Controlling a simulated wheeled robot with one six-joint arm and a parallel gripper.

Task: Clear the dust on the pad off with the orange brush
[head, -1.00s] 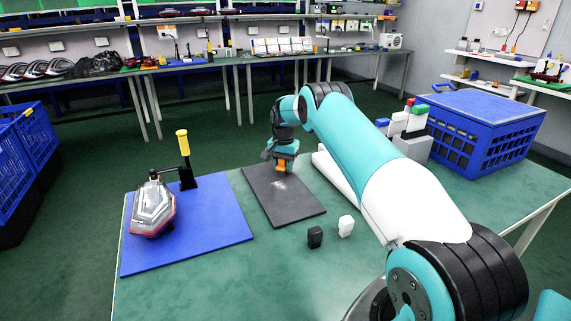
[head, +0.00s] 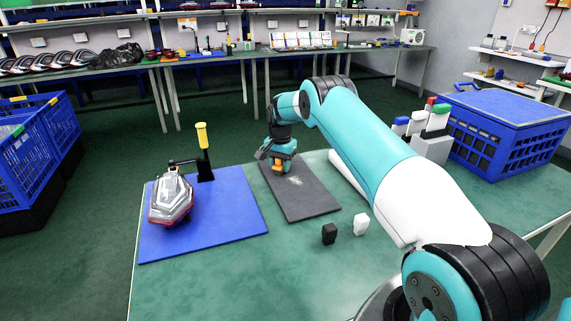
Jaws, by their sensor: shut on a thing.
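The dark grey pad (head: 310,206) lies on the green table. A small pale patch of dust (head: 295,180) shows on its far half. My gripper (head: 279,160) is over the far left part of the pad, pointing down and shut on the orange brush (head: 279,168). Only a small orange part of the brush shows below the fingers. The brush is just beyond and left of the dust. I cannot tell whether its bristles touch the pad.
A blue mat (head: 225,214) left of the pad bears a tail lamp (head: 171,197) and a yellow-handled stand (head: 203,140). Black (head: 329,234) and white (head: 361,224) blocks stand near the pad's near right corner. A blue crate (head: 510,135) and a holder with coloured-capped items (head: 430,146) are at right.

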